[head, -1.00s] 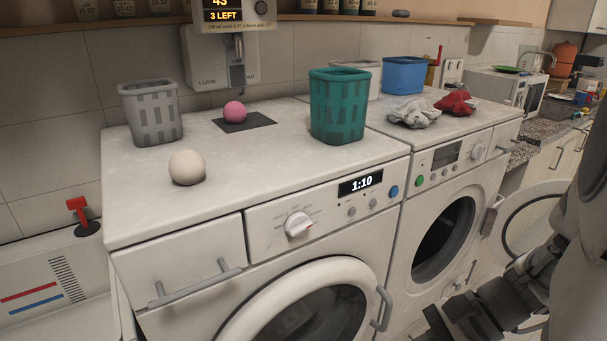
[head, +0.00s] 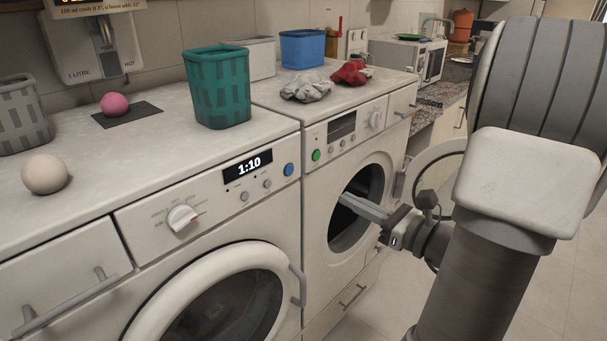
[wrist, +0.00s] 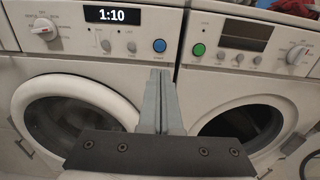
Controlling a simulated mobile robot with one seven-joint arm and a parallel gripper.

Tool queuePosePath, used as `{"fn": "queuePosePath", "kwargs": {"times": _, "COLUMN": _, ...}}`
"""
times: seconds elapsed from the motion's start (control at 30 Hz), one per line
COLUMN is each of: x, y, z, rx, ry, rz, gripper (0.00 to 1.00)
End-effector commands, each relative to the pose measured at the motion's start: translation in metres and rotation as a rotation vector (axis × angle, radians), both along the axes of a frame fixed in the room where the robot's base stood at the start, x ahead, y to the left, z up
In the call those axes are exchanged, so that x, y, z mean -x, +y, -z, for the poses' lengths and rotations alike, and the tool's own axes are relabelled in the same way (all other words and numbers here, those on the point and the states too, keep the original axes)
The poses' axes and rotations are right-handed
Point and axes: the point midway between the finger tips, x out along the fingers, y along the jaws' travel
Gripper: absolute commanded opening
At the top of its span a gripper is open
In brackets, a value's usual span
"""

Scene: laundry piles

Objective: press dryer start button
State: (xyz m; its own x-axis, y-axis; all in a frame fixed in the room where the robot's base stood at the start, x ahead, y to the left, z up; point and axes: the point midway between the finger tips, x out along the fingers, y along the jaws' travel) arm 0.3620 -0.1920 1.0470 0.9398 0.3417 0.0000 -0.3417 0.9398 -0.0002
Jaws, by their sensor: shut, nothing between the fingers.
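Two white front-loading machines stand side by side. The left machine (head: 150,225) has a lit 1:10 display (head: 247,164), a dial and a blue button (head: 289,169). The right machine (head: 318,215) has a dark display and a green button (head: 316,155). No label tells me which is the dryer. My gripper (head: 343,199) is shut and empty, in front of the right machine's opening in the head view. In the wrist view its fingers (wrist: 160,74) point between the machines, just below the blue button (wrist: 159,45) and left of the green button (wrist: 198,50), apparently touching neither.
The left door (head: 225,300) is shut, with protruding handles nearby. On top stand a teal basket (head: 218,90), a blue bin (head: 303,48), grey cloth (head: 305,86) and red cloth (head: 352,72).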

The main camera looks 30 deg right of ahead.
Motion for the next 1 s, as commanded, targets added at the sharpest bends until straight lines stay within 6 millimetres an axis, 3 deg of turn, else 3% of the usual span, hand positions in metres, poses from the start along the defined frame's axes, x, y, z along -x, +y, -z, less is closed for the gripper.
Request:
{"fn": "queuePosePath", "kwargs": {"times": 0.33, "x": -0.001, "y": 0.000, "z": 0.000, "rx": -0.001, "ry": -0.001, "rz": 0.001, "gripper": 0.00}}
{"fn": "queuePosePath", "kwargs": {"times": 0.47, "x": -0.010, "y": 0.004, "z": 0.001, "rx": 0.000, "ry": 0.000, "rz": -0.003, "gripper": 0.00}}
{"fn": "queuePosePath", "kwargs": {"times": 1.0, "x": -0.109, "y": 0.040, "z": 0.001, "rx": -0.001, "ry": -0.001, "rz": -0.003, "gripper": 0.00}}
